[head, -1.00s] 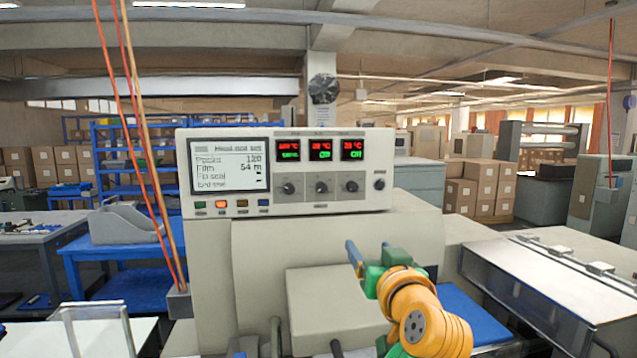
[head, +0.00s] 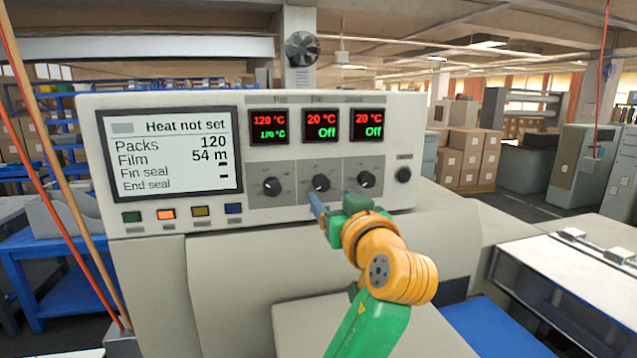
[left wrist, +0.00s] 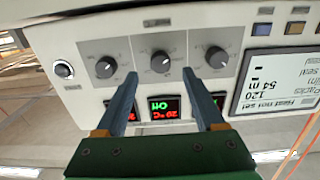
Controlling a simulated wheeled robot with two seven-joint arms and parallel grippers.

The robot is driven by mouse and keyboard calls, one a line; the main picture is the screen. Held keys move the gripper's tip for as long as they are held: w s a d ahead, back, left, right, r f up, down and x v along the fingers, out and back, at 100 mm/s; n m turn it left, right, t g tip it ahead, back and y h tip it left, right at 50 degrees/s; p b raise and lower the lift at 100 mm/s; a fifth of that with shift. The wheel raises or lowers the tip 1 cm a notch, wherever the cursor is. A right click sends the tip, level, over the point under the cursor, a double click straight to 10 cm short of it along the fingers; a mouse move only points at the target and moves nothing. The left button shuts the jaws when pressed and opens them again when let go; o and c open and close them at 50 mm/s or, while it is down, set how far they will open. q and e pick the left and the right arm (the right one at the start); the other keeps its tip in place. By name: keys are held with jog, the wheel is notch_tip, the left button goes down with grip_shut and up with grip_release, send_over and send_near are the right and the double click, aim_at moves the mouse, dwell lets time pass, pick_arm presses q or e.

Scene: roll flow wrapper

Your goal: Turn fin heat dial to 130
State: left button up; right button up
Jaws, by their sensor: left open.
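The wrapper's control panel (head: 407,109) carries three dark dials in a row: a left dial (head: 272,187), a middle dial (head: 321,183) and a right dial (head: 366,180). Their labels are too small to read. Above them, the left display (head: 269,127) shows red 120 °C over a green figure that looks like 170 °C. The other two displays show 20 °C and Off. My left gripper (head: 335,200) is open and empty, just below the middle dial. In the upside-down left wrist view, its fingers (left wrist: 160,75) frame the middle dial (left wrist: 160,62) without visible contact. My right gripper is not in view.
A screen (head: 172,155) reads "Heat not set", Packs 120, Film 54 m. Coloured buttons (head: 166,215) sit below it. A round black knob (head: 403,175) is at the panel's right end. Orange and tan cords (head: 62,170) hang at the left.

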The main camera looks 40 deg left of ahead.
aim_at(323, 187)
pick_arm(q)
jog(key=p+x, duration=0.1)
jog(key=x, duration=0.1)
jog(key=p+x, duration=0.1)
jog(key=x, duration=0.2)
jog(key=shift+w+a+r, duration=0.15)
jog(key=shift+a+r, duration=0.05)
jog(key=shift+r, duration=0.05)
jog(key=shift+w+a+f, duration=0.2)
jog(key=shift+a, duration=0.05)
jog(key=shift+s+d+r, duration=0.1)
jog(key=shift+d, duration=0.15)
jog(key=c, duration=0.5)
grip_shut()
